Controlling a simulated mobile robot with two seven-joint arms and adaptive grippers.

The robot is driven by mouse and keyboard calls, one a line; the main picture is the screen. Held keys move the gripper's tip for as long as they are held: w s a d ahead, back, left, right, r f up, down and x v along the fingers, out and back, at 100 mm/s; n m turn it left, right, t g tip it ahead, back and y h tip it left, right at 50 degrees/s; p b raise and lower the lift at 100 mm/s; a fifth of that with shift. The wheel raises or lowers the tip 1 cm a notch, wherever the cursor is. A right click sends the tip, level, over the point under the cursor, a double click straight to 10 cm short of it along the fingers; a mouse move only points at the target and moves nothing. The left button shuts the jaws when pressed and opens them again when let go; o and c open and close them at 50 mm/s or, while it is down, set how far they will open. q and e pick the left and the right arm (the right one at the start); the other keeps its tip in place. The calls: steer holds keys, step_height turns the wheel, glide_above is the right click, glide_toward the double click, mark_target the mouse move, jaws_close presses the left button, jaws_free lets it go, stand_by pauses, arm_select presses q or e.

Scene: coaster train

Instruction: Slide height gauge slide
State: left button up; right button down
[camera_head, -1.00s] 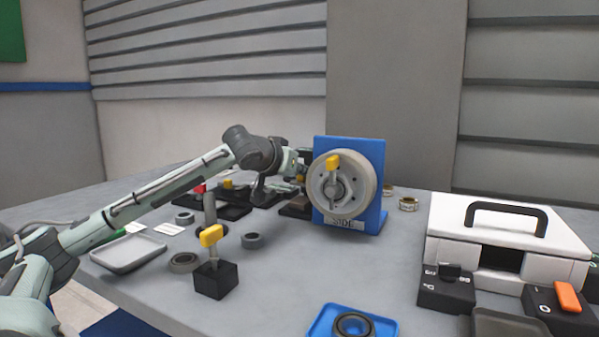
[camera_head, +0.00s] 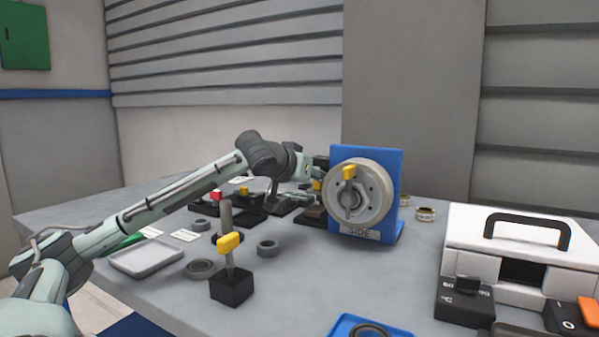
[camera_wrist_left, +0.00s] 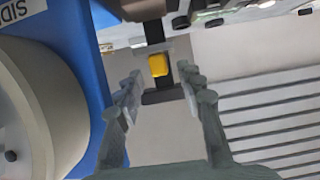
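The height gauge slide shows as a yellow block (camera_wrist_left: 158,65) on a dark upright part (camera_wrist_left: 153,35) in the left wrist view. A dark bar crosses below it. My left gripper (camera_wrist_left: 160,86) is open, with one finger on each side of the yellow block's line; I cannot tell whether either touches it. In the head view, my left gripper (camera_head: 316,172) is at the left edge of the blue panel (camera_head: 365,152), and a small yellow spot (camera_head: 317,185) shows beside it. The rest of the gauge is mostly hidden there. My right gripper is not in view.
The blue panel's round grey wheel (camera_wrist_left: 25,110) stands close beside the left gripper. A yellow-handled lever on a black block (camera_head: 231,287), a grey tray (camera_head: 146,258) and several rings lie in front. A white case (camera_head: 510,235) stands at right.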

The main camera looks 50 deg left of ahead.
arm_select(q)
steer(key=v, duration=1.1)
stand_by(0.3)
